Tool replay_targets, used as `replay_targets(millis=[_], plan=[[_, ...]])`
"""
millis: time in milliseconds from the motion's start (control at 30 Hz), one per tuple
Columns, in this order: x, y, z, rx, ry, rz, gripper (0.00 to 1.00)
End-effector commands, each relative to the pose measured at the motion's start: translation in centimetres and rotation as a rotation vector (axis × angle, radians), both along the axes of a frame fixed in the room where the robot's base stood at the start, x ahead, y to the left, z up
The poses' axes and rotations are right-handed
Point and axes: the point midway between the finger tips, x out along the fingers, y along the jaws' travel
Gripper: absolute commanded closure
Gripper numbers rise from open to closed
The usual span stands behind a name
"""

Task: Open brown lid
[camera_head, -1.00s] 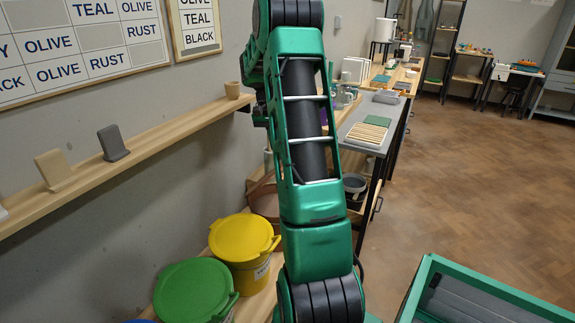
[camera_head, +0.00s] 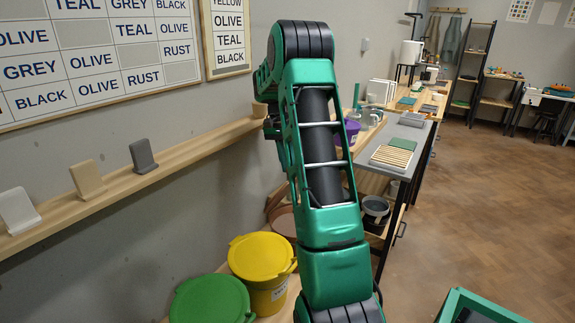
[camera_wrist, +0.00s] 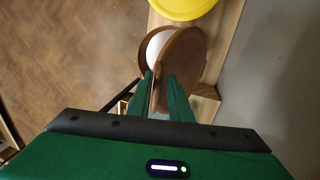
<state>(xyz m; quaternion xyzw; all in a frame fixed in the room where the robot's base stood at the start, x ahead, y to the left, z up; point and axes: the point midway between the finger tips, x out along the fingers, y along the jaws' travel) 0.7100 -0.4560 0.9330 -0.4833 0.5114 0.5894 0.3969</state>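The brown lid (camera_wrist: 187,58) is tilted up off its brown bucket (camera_wrist: 143,58) in the wrist view. The bucket's white inside shows in the gap beside the lid. My gripper (camera_wrist: 161,80) has its two green fingers on either side of the lid's near edge, with brown filling the space between them; it looks shut on the lid. In the head view, the tilted lid (camera_head: 274,197) and the bucket (camera_head: 284,222) show only partly to the left of my arm. My gripper is hidden there.
A yellow lidded bucket (camera_head: 262,262) and a green lidded one (camera_head: 210,302) stand nearer on the same wooden shelf. A wall ledge (camera_head: 115,190) with small tiles runs above. A grey-topped table (camera_head: 385,140) stands beyond. The floor at right is open, with a green-framed bin (camera_head: 460,308) near.

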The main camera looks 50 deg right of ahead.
Motion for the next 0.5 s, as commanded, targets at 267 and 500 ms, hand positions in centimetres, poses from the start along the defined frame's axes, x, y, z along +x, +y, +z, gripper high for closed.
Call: replay_targets(millis=[267,500], plan=[[-0.10,-0.23,0.21,-0.005,-0.003,-0.005,0.72],[-0.13,-0.36,0.39,-0.008,-0.004,-0.008,0.72]])
